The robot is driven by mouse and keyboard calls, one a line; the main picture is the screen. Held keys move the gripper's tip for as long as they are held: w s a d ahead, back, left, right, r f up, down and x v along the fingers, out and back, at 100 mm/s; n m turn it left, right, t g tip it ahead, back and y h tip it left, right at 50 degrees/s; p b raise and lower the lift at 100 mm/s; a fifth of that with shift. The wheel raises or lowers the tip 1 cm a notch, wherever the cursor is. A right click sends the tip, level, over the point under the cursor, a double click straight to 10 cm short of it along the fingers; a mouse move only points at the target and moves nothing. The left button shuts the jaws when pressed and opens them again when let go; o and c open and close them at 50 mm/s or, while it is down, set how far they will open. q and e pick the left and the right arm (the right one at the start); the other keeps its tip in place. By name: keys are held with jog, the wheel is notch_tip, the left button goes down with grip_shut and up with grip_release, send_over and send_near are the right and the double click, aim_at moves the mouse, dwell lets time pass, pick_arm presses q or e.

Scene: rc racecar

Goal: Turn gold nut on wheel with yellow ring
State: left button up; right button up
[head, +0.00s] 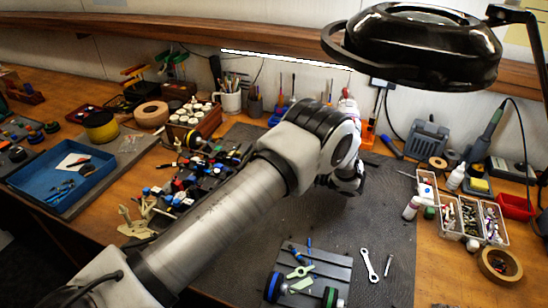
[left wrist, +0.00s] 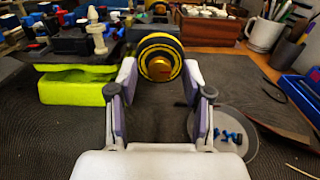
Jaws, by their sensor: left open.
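The wheel with the yellow ring (left wrist: 152,52) faces me in the left wrist view, upper middle. It is dark, with a yellow ring around a gold nut (left wrist: 158,69) at its centre. My left gripper (left wrist: 159,78) is open. Its two fingers stand left and right of the lower part of the wheel, with the nut between their tips in the picture. I cannot tell whether they touch anything. In the head view my left arm reaches over the mat and hides the gripper's fingers and the work spot. My right gripper is not in view.
A lime green tray (left wrist: 78,88) lies left of the fingers, and a clear dish (left wrist: 232,135) with blue screws lies right. White jars and a mug (head: 230,101) stand behind. A grey plate (head: 318,272) with wheels and tools lies at the front. A lamp (head: 425,45) overhangs the right.

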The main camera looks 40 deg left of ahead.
pick_arm(q)
jog(key=shift+d, duration=0.1)
grip_shut()
jog(key=shift+f+n+b, duration=0.15)
jog(key=shift+n+b, duration=0.25)
jog(key=shift+b, duration=0.2)
jog(key=n+b, duration=0.2)
jog(key=b, duration=0.1)
jog(key=shift+f, duration=0.1)
jog(key=n+b, duration=0.2)
jog(key=n, duration=0.1)
jog(key=shift+b, duration=0.35)
jog(key=shift+r+n+b, duration=0.2)
jog(key=shift+n+b, duration=0.3)
jog(key=shift+n, duration=0.2)
